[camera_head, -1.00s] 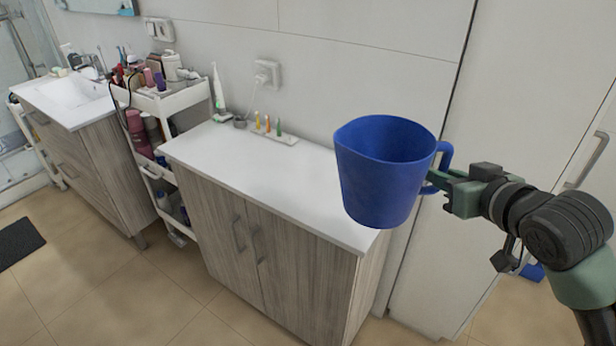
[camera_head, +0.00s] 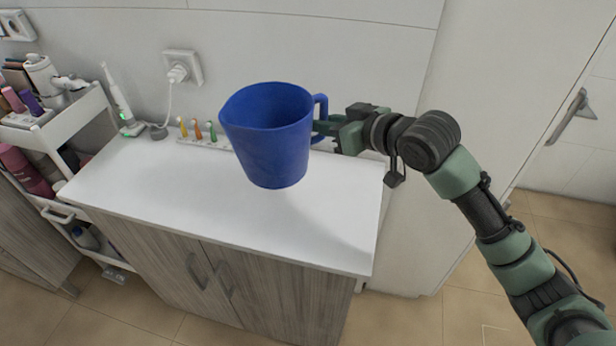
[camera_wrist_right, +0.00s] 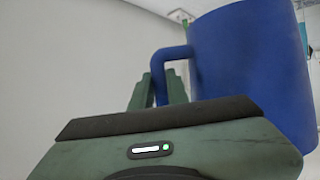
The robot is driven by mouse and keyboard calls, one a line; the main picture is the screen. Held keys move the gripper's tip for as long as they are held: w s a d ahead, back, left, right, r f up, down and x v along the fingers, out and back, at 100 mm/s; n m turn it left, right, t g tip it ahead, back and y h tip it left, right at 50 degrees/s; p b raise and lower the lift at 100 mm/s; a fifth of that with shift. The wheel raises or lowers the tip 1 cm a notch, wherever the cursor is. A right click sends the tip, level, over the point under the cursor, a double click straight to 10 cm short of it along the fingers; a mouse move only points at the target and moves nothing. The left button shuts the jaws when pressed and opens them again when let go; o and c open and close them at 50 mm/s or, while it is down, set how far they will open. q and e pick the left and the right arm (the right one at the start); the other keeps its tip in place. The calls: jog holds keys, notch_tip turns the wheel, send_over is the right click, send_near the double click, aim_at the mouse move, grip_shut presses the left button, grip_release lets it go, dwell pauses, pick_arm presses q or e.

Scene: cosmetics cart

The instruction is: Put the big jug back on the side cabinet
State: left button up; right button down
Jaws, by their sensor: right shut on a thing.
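The big blue jug (camera_head: 268,138) is upright in the head view, in front of and above the white top of the side cabinet (camera_head: 160,190). A soft shadow lies on the top to its lower right, and the jug looks held above the surface. My right gripper (camera_head: 322,125) is shut on the jug's handle, at the jug's right side. In the right wrist view the jug (camera_wrist_right: 255,75) fills the upper right, and the green fingers (camera_wrist_right: 168,88) are at its handle. My left gripper is not in view.
A small holder with several coloured brush heads (camera_head: 200,138) and an electric toothbrush (camera_head: 122,105) stand along the back edge of the cabinet. A white cart (camera_head: 50,130) with bottles is at the left. The front and left of the cabinet top are clear.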

jog(key=shift+w+a+f+p, duration=0.1)
jog(key=shift+f+p, duration=0.15)
jog(key=shift+f, duration=3.4)
jog(key=shift+w+f+p, duration=0.1)
jog(key=shift+f+p, duration=0.15)
jog(key=shift+f, duration=3.35)
jog(key=c, duration=1.8)
grip_release()
jog(key=shift+f, duration=0.25)
jog(key=o, duration=0.4)
jog(key=shift+o, duration=0.2)
jog(key=shift+r, duration=0.15)
jog(key=b+v, duration=0.1)
jog(key=v, duration=1.1)
jog(key=shift+b, duration=0.3)
